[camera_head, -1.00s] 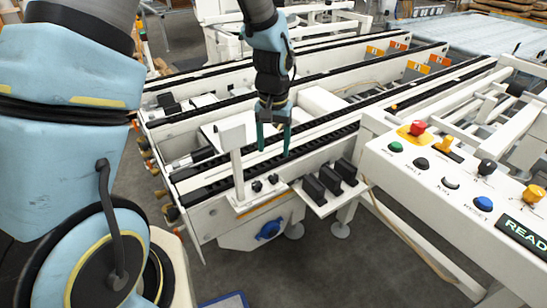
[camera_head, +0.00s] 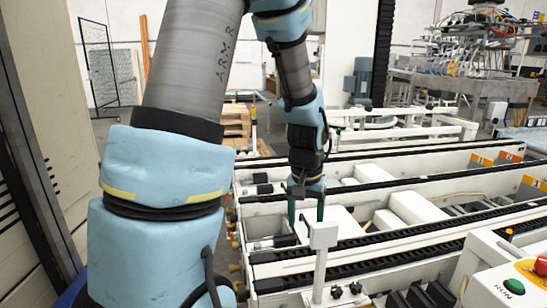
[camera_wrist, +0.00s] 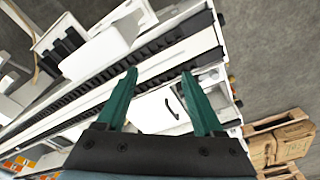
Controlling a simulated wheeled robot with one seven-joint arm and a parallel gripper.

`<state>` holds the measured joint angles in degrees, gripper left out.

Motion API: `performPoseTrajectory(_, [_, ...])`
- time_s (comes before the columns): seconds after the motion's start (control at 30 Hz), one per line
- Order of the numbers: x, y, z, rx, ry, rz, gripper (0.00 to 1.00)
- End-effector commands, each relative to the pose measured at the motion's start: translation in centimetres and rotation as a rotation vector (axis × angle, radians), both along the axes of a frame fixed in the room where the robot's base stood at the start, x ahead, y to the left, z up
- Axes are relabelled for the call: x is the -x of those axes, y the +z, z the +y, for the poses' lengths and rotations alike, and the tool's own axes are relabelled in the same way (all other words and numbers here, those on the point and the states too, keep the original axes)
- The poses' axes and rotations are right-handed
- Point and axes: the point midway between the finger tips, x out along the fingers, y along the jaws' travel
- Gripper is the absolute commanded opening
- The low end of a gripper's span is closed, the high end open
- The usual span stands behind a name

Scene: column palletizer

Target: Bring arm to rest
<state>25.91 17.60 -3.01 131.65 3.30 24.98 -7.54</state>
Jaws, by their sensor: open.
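My gripper (camera_head: 306,214) is open and empty, with two green fingers pointing down above the conveyor (camera_head: 375,244). In the wrist view my gripper's fingers (camera_wrist: 160,80) are spread apart, with nothing between them but the conveyor and a white box-like part behind. My arm hangs down from the upper middle of the head view, black and light blue. A white post with a square head (camera_head: 322,236) stands just in front of the fingers in the head view; I cannot tell the gap.
A control panel (camera_head: 505,285) with a green RUN button is at the lower right. Stacked wooden pallets (camera_head: 237,122) stand behind at left of the arm. Black blocks (camera_head: 420,296) sit on a small shelf at the bottom. Grey floor lies beside the conveyor in the wrist view.

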Motion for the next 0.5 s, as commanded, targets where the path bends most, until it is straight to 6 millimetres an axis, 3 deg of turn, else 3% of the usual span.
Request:
performPoseTrajectory(0.03, [-0.1, 1.0, 2.8, 0.008, 0.052, -0.019, 0.69])
performPoseTrajectory(0.2, [0.8, 3.0, 9.3, 0.023, 0.180, -0.068, 0.69])
performPoseTrajectory(0.43, [3.2, 4.6, 15.6, 0.034, 0.322, -0.125, 0.69])
performPoseTrajectory(0.47, [3.6, 4.7, 16.4, 0.035, 0.339, -0.132, 0.69])
performPoseTrajectory(0.5, [3.5, 6.1, 15.9, 0.032, 0.325, -0.121, 0.69])
